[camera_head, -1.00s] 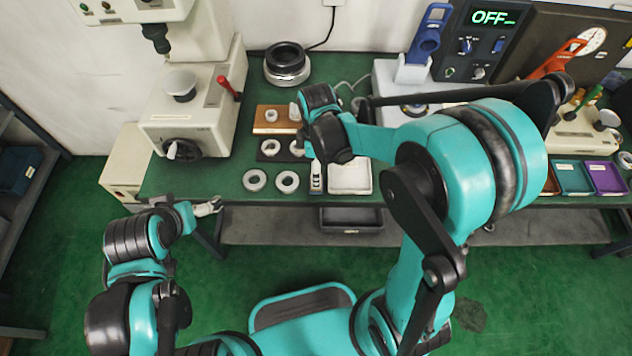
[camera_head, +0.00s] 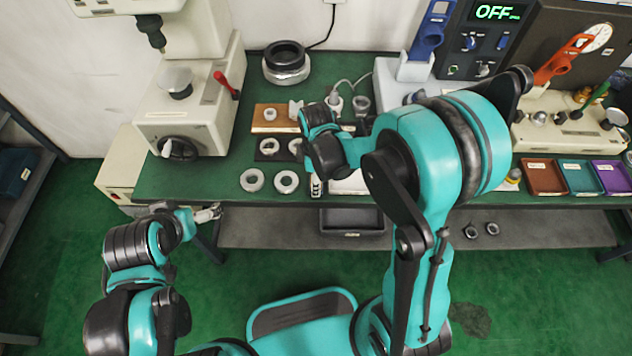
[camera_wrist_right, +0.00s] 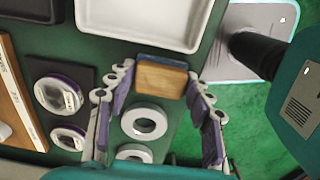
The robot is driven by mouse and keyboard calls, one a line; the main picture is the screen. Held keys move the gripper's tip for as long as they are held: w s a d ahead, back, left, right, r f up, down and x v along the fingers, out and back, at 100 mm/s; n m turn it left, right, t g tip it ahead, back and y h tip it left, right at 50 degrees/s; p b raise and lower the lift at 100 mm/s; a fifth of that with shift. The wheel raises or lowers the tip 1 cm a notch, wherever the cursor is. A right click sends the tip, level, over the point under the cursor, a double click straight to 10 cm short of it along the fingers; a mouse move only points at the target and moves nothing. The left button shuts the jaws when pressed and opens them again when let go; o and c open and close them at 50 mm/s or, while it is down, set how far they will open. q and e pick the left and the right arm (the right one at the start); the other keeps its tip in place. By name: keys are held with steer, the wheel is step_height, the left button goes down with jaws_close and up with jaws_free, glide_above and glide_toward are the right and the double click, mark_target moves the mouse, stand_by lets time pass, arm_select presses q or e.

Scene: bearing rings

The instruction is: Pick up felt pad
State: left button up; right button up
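In the right wrist view, a small block with a wooden top and a dark blue layer (camera_wrist_right: 161,78) lies between two fingers; I take it to be the felt pad. My right gripper (camera_wrist_right: 160,88) is open, with one fingertip on each side of the block. I cannot tell whether they touch it. In the head view my right wrist hides most of that gripper and the pad. My left gripper (camera_head: 208,214) hangs off the table's front edge, away from the pad; its fingers are too small to judge.
Two loose rings (camera_wrist_right: 144,123) lie beside the pad. A dark mat (camera_head: 262,156) with two more rings and a wooden board (camera_head: 262,124) are behind them. A white tray (camera_wrist_right: 178,42) is on the pad's other side. A press (camera_head: 190,110) stands at the left.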

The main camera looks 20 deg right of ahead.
steer(key=shift+c, duration=0.9)
steer(key=shift+r+p, duration=0.35)
steer(key=shift+r, duration=0.25)
steer(key=r, duration=0.1)
steer(key=r+p, duration=0.1)
steer(key=d+r+p, duration=0.1)
steer(key=r, duration=0.1)
steer(key=shift+s, duration=0.4)
steer(key=s+d+r+p, duration=0.3)
steer(key=s+d+r, duration=0.2)
steer(key=s+d, duration=0.2)
steer(key=shift+s+r+p, duration=0.35)
steer(key=shift+r, duration=0.05)
